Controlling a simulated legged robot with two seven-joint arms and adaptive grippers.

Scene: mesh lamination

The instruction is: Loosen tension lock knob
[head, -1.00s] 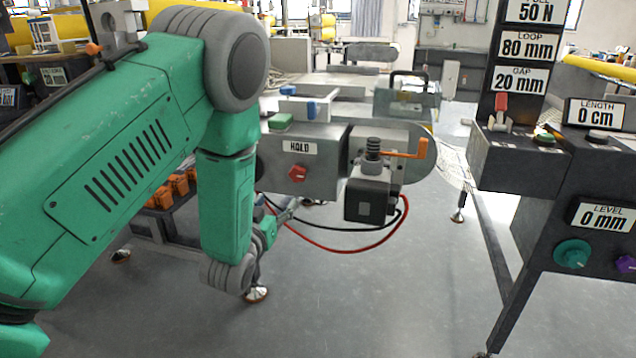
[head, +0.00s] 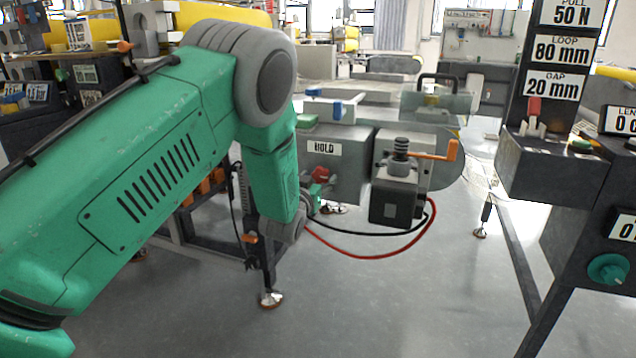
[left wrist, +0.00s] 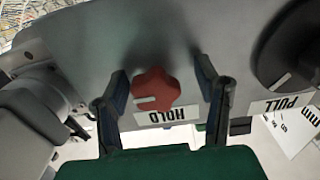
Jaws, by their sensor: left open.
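The red star-shaped knob (head: 320,174) sits on the grey housing under the HOLD label (head: 324,148). In the left wrist view the red knob (left wrist: 152,88) has a white pointer mark and lies between my two spread fingers. My left gripper (left wrist: 163,84) is open, with one finger on each side of the knob and a gap visible on both sides. In the head view my left gripper (head: 314,194) is right at the knob, small and partly hidden by my forearm. My right gripper is not in view.
In the left wrist view a dark knob (left wrist: 288,45) by a PULL label (left wrist: 283,104) is to the right. A motor block (head: 397,200) with an orange crank (head: 435,153) and looping cables stands right of the housing. A dark control console (head: 560,165) stands further right.

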